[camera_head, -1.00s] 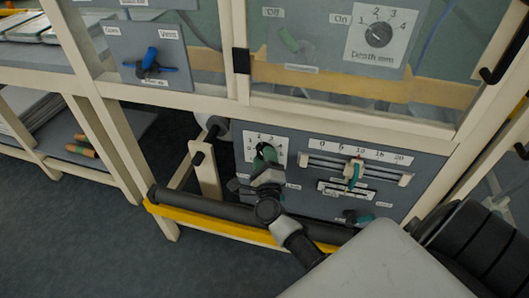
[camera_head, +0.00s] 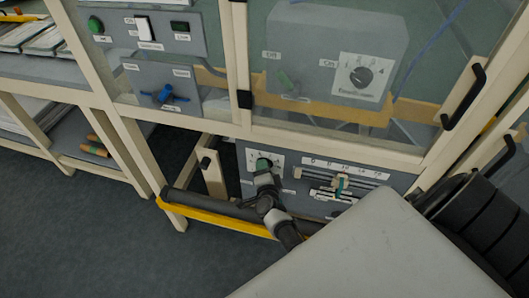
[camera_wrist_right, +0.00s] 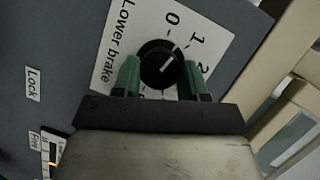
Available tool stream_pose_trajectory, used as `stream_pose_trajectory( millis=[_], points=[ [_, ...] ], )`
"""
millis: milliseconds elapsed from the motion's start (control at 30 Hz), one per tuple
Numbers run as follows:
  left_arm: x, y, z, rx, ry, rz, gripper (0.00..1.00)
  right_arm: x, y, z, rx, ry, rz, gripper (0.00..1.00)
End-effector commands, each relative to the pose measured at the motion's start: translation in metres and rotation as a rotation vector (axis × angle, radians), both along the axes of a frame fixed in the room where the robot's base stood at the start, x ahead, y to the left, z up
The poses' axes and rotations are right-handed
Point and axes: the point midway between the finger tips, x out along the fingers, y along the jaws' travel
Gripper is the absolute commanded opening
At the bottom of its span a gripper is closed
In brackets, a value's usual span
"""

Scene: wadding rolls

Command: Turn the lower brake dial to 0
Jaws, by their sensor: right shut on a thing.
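The lower brake dial (camera_wrist_right: 157,58) is a round black knob with a white pointer line on a white plate marked "Lower brake". In the right wrist view the line appears to point near the 1, with the 0 further left. My right gripper (camera_wrist_right: 158,74) is shut on the dial, one green-padded finger on each side of the knob. In the head view my right gripper (camera_head: 263,166) covers most of the knob, and the numbered plate (camera_head: 278,160) shows around it. My left gripper is not in view.
Right of the dial is a slider scale (camera_head: 345,172) with a green-tipped lever. A dark roller (camera_head: 215,205) with a yellow bar (camera_head: 220,222) runs in front of the lower panel. Above are a framed clear pane with a handle (camera_head: 464,97) and another dial (camera_head: 361,78).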

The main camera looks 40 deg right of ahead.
Motion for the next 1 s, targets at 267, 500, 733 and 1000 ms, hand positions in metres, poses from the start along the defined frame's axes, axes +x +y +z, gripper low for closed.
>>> stream_pose_trajectory(
  millis=[267,500,733,1000],
  points=[
    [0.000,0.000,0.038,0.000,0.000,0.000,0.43,0.000,0.003,0.004,-0.141,0.180,0.003,0.19],
    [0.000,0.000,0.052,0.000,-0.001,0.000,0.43,0.000,0.003,0.002,-0.228,0.279,0.002,0.19],
    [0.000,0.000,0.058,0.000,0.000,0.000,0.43,0.001,0.003,0.001,-0.271,0.326,0.003,0.19],
    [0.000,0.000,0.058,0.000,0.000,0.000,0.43,0.000,0.003,0.000,-0.284,0.339,0.002,0.19]
  ],
)
